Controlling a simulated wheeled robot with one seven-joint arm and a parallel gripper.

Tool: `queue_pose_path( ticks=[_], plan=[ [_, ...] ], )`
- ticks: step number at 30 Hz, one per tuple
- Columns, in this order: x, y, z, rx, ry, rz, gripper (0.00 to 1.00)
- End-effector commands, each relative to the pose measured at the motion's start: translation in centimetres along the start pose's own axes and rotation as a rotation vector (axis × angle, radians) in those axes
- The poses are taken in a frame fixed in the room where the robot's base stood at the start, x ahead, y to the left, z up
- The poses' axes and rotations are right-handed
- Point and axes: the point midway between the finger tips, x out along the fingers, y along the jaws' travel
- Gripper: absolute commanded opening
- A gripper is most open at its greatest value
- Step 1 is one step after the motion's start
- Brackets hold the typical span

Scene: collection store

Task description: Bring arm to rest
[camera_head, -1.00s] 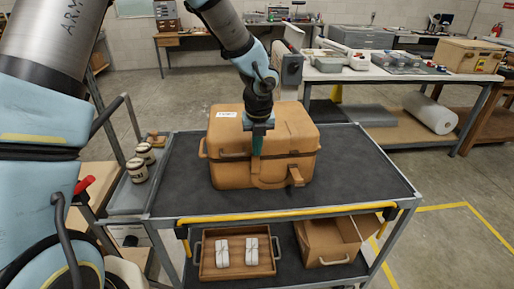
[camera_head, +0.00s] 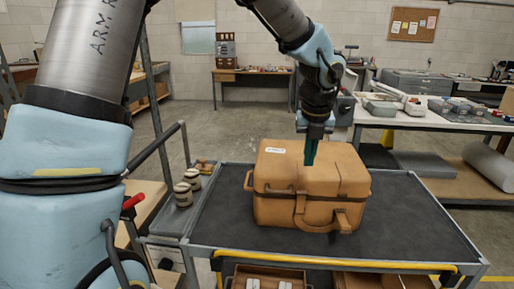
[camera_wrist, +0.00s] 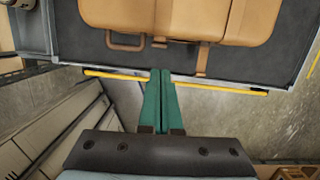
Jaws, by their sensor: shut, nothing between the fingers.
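My gripper (camera_head: 311,152) is shut and empty, its green fingers pointing down in front of a tan case (camera_head: 290,200) in the head view. The case is closed and sits on the dark top of a cart (camera_head: 410,215). In the wrist view, my shut gripper (camera_wrist: 162,75) points toward the cart's yellow-barred edge, with the case (camera_wrist: 180,15) beyond it. I cannot tell whether the fingertips touch anything. My arm reaches out from the left side of the head view.
Small jars (camera_head: 183,193) stand on a side shelf left of the cart. A wooden tray (camera_head: 262,278) is on the lower shelf, partly cut off. A white workbench (camera_head: 425,115) stands behind at right. Open floor (camera_head: 235,130) lies behind the cart.

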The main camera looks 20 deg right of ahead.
Motion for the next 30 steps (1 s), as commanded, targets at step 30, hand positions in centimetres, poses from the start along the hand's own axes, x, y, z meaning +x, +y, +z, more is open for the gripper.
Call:
queue_pose_path(
  ticks=[30],
  plan=[
    [4.2,34.3,-13.8,3.062,0.070,-0.114,0.00]
  ],
)
